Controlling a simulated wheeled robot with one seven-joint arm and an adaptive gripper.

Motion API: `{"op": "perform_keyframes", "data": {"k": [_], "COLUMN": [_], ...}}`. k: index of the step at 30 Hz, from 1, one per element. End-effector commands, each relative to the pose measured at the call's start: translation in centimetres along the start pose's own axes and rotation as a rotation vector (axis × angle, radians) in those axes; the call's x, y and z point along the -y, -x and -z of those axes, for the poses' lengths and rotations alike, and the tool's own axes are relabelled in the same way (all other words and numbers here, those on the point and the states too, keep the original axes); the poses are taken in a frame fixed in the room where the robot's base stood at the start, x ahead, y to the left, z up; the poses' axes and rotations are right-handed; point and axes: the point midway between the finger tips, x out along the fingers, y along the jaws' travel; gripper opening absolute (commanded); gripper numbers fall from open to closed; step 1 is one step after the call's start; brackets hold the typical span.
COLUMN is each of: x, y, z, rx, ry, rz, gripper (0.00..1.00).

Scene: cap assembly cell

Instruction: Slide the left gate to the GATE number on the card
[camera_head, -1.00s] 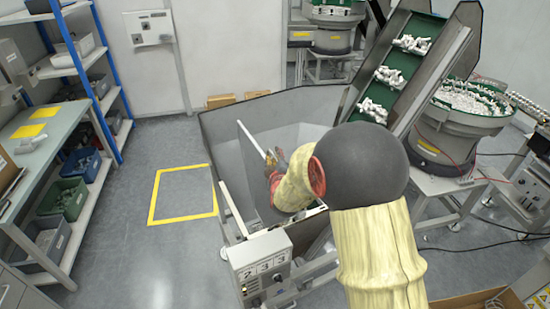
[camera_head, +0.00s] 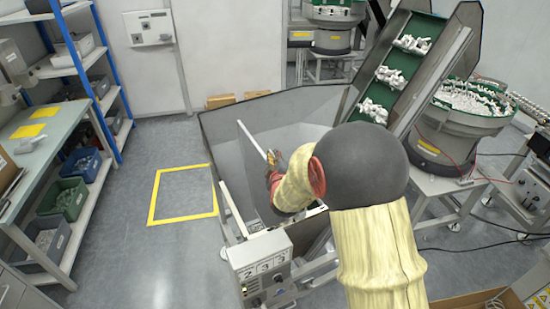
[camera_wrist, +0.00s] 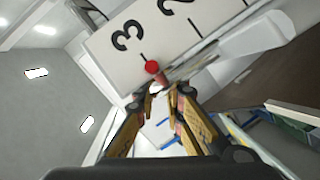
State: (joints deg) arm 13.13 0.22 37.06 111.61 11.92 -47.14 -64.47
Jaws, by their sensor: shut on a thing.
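The gate (camera_head: 252,138) is a thin pale panel standing inside the grey hopper; its upper edge runs down to my gripper (camera_head: 272,160). In the wrist view, my gripper (camera_wrist: 168,92) is shut on a slim part at the gate's edge, mostly hidden between the fingers. A white number scale (camera_wrist: 185,40) lies just beyond the fingertips, with a 3 and a 2 showing. A red round marker (camera_wrist: 152,67) sits by the tick of the 3. I cannot make out a card with a GATE number.
The grey hopper (camera_head: 222,122) surrounds the gate. A control box (camera_head: 262,265) with numbered labels stands at its front. A parts conveyor (camera_head: 390,75) rises at the right, beside a bowl feeder (camera_head: 435,130). The yellow-marked floor square (camera_head: 185,195) at the left is empty.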

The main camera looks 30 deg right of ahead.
Motion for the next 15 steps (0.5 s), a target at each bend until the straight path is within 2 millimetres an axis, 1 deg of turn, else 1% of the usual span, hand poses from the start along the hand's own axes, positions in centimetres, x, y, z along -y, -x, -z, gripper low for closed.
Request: {"op": "perform_keyframes", "data": {"k": [5, 12, 15], "x": [0.2, 2.1, 2.5], "y": [0.0, -0.5, -0.6], "z": [-0.2, -1.4, -1.6], "rx": [0.001, 0.003, 0.004], "ry": [0.003, 0.004, 0.004], "rz": [0.002, 0.004, 0.004], "gripper": [0.00, 0.00, 0.00]}}
